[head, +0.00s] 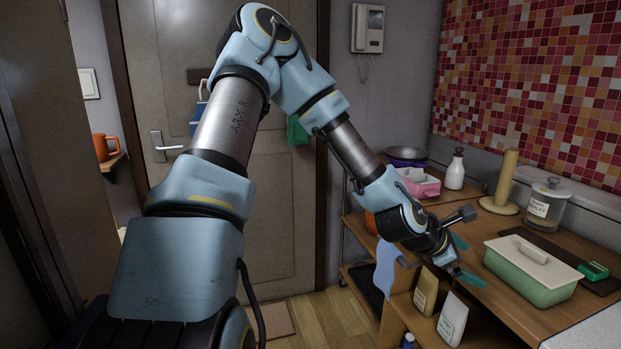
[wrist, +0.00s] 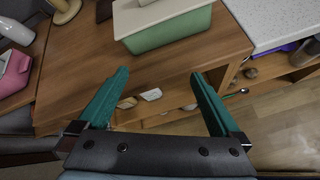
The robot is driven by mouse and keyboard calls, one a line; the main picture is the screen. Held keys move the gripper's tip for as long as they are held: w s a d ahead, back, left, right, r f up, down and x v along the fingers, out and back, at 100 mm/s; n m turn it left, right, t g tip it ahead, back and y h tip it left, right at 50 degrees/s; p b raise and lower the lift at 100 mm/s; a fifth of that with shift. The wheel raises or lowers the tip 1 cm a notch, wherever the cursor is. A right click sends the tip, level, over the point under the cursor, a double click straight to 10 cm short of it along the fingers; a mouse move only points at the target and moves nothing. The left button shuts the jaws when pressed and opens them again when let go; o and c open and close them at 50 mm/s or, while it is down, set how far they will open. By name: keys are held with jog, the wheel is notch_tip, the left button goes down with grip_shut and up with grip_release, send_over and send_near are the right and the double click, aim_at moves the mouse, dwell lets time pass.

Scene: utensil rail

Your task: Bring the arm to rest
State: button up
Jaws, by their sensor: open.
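My gripper (head: 463,258) is at the end of my bent arm, just above the front edge of the wooden counter (head: 455,211). Its two teal fingers are spread apart in the wrist view (wrist: 157,98), with nothing between them. The green box with a cream lid (head: 530,270) stands on the counter to the right of the gripper. It also shows at the top of the wrist view (wrist: 172,33), beyond the fingers and apart from them.
Two packets, one tan (head: 426,290) and one white (head: 453,318), stand on the shelf below the counter. A paper-towel holder (head: 506,178), glass jar (head: 546,207), white bottle (head: 455,172) and pink box (head: 419,184) stand behind. A closed door (head: 270,215) is at the back.

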jog(key=w+a+f+m+y, duration=0.1)
jog(key=w+a+m+y, duration=0.15)
jog(key=a, duration=0.45)
jog(key=w+a+f+m+y, duration=0.15)
jog(key=a+m, duration=0.25)
jog(key=a, duration=0.4)
jog(key=w+a+m+y, duration=0.1)
jog(key=a+m+y, duration=0.2)
jog(key=a, duration=0.4)
jog(key=s+a+r+m+y, duration=0.1)
jog(key=s+a+r+m, duration=0.2)
jog(key=a, duration=0.7)
jog(key=s+a+r+m+y, duration=0.2)
jog(key=s+a+r+m, duration=0.1)
jog(key=a, duration=0.7)
jog(key=shift+r+m+g, duration=0.4)
jog(key=shift+r+m, duration=0.05)
jog(key=shift+r, duration=0.1)
